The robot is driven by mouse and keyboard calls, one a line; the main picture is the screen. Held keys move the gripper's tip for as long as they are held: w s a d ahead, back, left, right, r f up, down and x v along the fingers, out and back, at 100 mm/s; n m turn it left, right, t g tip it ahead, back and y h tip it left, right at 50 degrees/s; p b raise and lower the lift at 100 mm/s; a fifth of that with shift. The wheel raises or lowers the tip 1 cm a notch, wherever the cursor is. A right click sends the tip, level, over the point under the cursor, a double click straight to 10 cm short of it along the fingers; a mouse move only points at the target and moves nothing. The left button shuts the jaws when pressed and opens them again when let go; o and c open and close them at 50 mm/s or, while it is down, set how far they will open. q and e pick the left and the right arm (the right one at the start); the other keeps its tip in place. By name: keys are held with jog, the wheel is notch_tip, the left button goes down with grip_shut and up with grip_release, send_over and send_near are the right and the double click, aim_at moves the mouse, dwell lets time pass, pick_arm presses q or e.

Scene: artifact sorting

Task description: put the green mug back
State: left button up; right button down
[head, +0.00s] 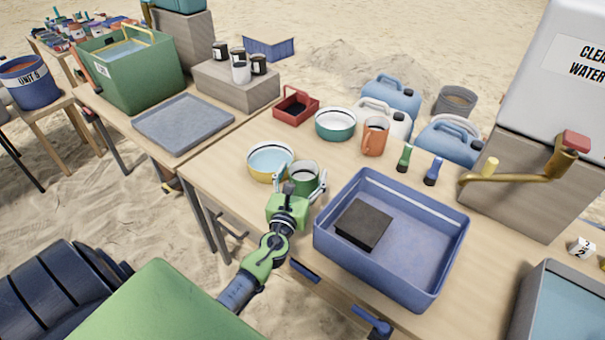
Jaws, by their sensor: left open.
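The green mug (304,178) stands upright on the wooden table, between the yellow bowl and the blue bin. My left gripper (305,182) reaches it from the near side with its fingers open, one on each side of the mug. I cannot tell whether the fingers touch it. The gripper's palm hides the lower near part of the mug. My right gripper is not in view.
A blue bin (440,255) with a dark block (363,225) is to the right. A yellow bowl (255,172) of water is close on the left. Behind stand an orange mug (374,140), a teal bowl (336,134) and a red caddy (296,119).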

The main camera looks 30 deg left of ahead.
aim_at(295, 193)
pick_arm(q)
jog(key=shift+s+d, duration=0.1)
jog(key=shift+s, duration=0.2)
jog(key=v, duration=0.6)
jog(key=shift+s+d+r+b, duration=0.1)
jog(key=shift+s+b, duration=0.2)
jog(key=shift+s, duration=0.1)
jog(key=shift+r, duration=0.1)
